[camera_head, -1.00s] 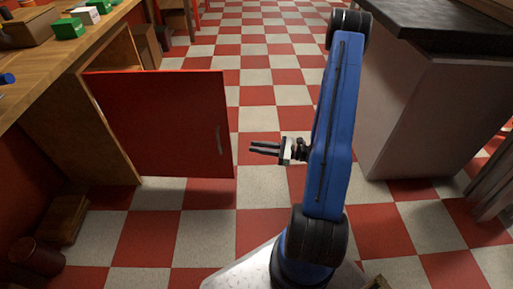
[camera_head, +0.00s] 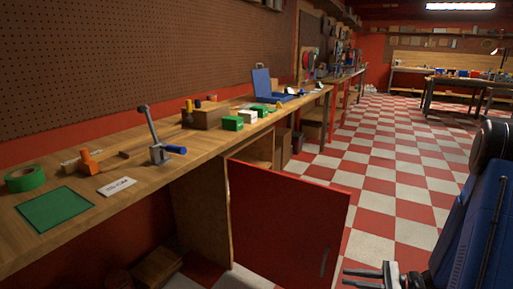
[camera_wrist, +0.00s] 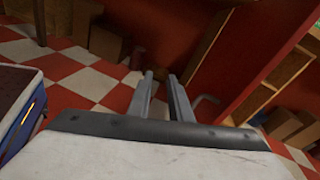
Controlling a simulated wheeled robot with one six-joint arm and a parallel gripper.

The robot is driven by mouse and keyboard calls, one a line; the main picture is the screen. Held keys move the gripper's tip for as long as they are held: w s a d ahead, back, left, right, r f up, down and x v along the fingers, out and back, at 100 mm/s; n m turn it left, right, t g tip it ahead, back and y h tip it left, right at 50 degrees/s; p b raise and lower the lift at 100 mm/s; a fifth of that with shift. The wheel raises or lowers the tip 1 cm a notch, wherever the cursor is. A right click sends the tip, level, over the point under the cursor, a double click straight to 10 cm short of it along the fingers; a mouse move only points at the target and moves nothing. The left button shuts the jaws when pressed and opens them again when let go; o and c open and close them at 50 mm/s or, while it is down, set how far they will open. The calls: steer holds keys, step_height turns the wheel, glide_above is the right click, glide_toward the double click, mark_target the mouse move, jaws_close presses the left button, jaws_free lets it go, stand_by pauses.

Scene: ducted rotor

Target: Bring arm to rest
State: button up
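My arm (camera_head: 474,235) is blue with dark joints and stands folded at the right of the head view. My gripper (camera_head: 352,275) shows low in that view, beside the open red cabinet door (camera_head: 285,225). In the wrist view my gripper (camera_wrist: 162,75) has two grey fingers slightly apart with nothing between them. The door's red face (camera_wrist: 230,50) is close in front and to the right of the fingers there, and its handle (camera_wrist: 208,100) shows beside them. I cannot tell the exact gap between the fingers and the door.
A long wooden workbench (camera_head: 150,185) runs along the left wall. It carries a green tape roll (camera_head: 25,179), an orange tool (camera_head: 90,162), a green mat (camera_head: 55,208), a clamp-like lever tool (camera_head: 157,140) and green boxes (camera_head: 232,123). The checkered floor (camera_head: 400,180) beyond the door is mostly clear.

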steer(key=s+a+r+n+g+h, duration=0.7)
steer(key=s+a+r+n, duration=0.1)
steer(key=s+r+n, duration=0.35)
steer(key=s+d+r+n+t+h, duration=0.2)
steer(key=s+r+n+t+h, duration=0.1)
steer(key=r, duration=0.3)
steer(key=s+d+r+n+t+h, duration=0.2)
steer(key=s+r+n+t+h, duration=0.1)
steer(key=s+r+n+h, duration=0.1)
steer(key=shift+s+d+r+n+h, duration=0.3)
steer(key=shift+s+r+h, duration=0.5)
steer(key=shift+s, duration=0.45)
stand_by(1.4)
